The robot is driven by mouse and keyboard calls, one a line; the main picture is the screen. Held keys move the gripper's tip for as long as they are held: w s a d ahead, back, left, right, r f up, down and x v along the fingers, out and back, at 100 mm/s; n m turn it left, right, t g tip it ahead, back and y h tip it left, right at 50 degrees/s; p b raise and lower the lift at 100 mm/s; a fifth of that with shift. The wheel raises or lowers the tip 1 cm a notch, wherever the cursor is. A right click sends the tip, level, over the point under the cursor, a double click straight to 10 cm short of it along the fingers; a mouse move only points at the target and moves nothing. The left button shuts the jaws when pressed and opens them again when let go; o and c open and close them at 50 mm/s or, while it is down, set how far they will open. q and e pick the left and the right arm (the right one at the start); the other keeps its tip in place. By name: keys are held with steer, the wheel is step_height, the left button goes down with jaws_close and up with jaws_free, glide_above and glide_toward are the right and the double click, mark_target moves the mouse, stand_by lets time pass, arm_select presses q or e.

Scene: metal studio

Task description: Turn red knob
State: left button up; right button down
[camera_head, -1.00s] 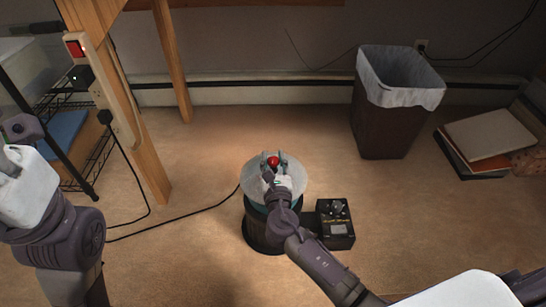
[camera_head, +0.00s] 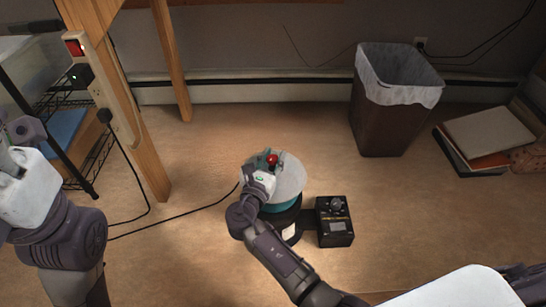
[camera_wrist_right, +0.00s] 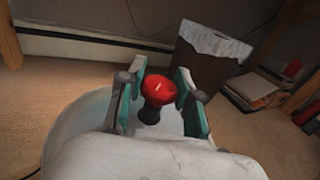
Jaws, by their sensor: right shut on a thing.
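The red knob (camera_head: 272,159) stands on top of a round pale disc (camera_head: 291,178) on a drum-shaped stand on the floor. In the right wrist view the knob (camera_wrist_right: 157,90) has a red cap with a short pale highlight and a dark stem. My right gripper (camera_head: 271,161) reaches it from the front left, with one teal-padded finger on each side, and is shut on the knob. The wrist covers part of the disc. My left arm (camera_head: 65,240) stands at the left edge, away from the knob; its gripper fingers are not in view.
A black box with dials (camera_head: 334,221) sits right of the stand. A lined bin (camera_head: 392,115) and stacked books (camera_head: 490,140) stand at the back right. A wooden post (camera_head: 140,135) with a power strip rises at the left; a black cable crosses the floor.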

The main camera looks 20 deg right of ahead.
steer(key=shift+d, duration=0.1)
stand_by(0.6)
steer(key=c, duration=0.7)
jaws_free()
